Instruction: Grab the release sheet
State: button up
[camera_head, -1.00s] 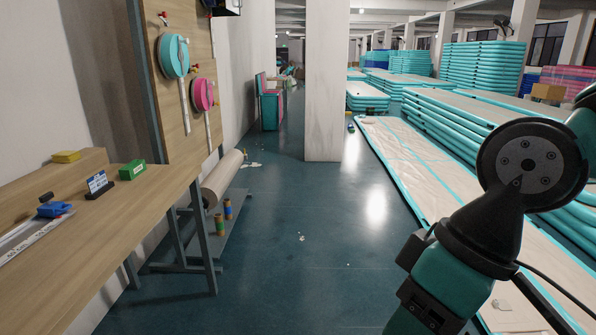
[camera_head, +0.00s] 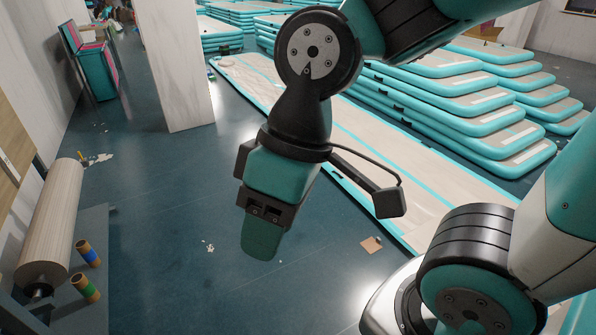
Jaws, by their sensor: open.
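A small tan square sheet (camera_head: 372,244) lies on the dark floor, close to the teal edge of the long flat track. It may be the release sheet, but it is too small to be sure. My gripper (camera_head: 263,238) hangs in the middle of the view, to the left of the sheet and apart from it. It points down, is open, and nothing shows between its fingers. The fingers are seen from one side, so the gap is mostly hidden.
A long flat track (camera_head: 345,140) lies behind my arm, with stacked teal tracks (camera_head: 470,110) to its right. A white pillar (camera_head: 180,65) stands at back left. A paper roll (camera_head: 52,225) and two tape rolls (camera_head: 87,270) are at left. The floor between is mostly clear.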

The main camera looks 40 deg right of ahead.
aim_at(371, 246)
jog(key=z, duration=0.5)
jog(key=i, duration=1.95)
jog(key=z, duration=1)
jog(key=i, duration=0.5)
jog(key=z, duration=0.1)
